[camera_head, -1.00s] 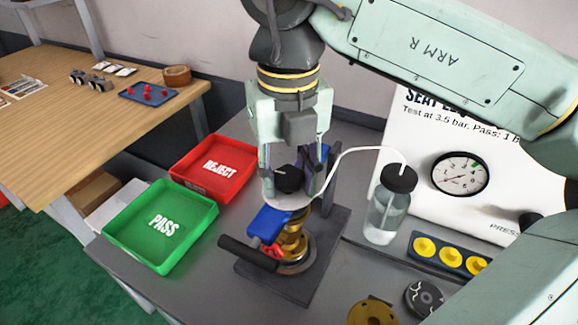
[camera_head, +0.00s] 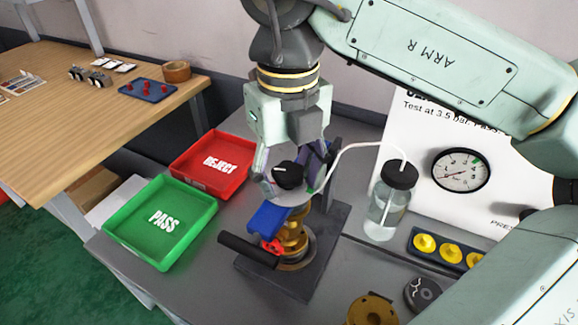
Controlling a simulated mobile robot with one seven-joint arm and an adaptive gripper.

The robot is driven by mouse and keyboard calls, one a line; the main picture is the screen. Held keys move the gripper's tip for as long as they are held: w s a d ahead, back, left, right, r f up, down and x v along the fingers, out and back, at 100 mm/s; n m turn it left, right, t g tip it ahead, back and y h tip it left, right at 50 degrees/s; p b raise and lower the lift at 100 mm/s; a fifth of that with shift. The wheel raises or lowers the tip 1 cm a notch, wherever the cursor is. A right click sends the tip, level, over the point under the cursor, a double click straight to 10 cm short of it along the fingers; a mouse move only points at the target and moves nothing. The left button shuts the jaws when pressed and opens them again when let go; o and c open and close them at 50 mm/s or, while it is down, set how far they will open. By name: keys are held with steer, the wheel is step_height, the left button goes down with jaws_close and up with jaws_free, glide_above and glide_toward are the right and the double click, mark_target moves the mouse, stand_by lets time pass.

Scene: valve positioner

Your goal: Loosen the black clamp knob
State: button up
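The black clamp knob (camera_head: 289,175) sits at the top of the test fixture, above a pale round plate. My gripper (camera_head: 290,182) points down over it, with its fingers on either side of the knob. Whether the fingers touch the knob is hard to tell from this angle. Below, the fixture holds a brass valve body (camera_head: 293,240) with a blue block (camera_head: 268,218) and a red part (camera_head: 271,246). A dark bar handle (camera_head: 248,251) sticks out at the front left of the fixture base (camera_head: 325,255).
A red REJECT tray (camera_head: 190,178) and a green PASS tray (camera_head: 135,237) lie left. A bottle (camera_head: 387,208) with a white tube stands close on the right. Behind it is a panel with a gauge (camera_head: 460,170). Yellow parts sit in a blue holder (camera_head: 418,256); a brass disc (camera_head: 373,311) lies in front.

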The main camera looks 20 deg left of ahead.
steer(key=m+b, duration=0.1)
steer(key=m, duration=0.1)
steer(key=shift+f+m, duration=0.15)
steer(key=shift+m, duration=0.15)
steer(key=m+b, duration=0.1)
steer(key=m, duration=0.6)
steer(key=shift+r+m, duration=0.3)
steer(key=m, duration=0.3)
steer(key=shift+f+m+p, duration=0.1)
steer(key=shift+m+p, duration=0.2)
steer(key=shift+p, duration=0.1)
jaws_close()
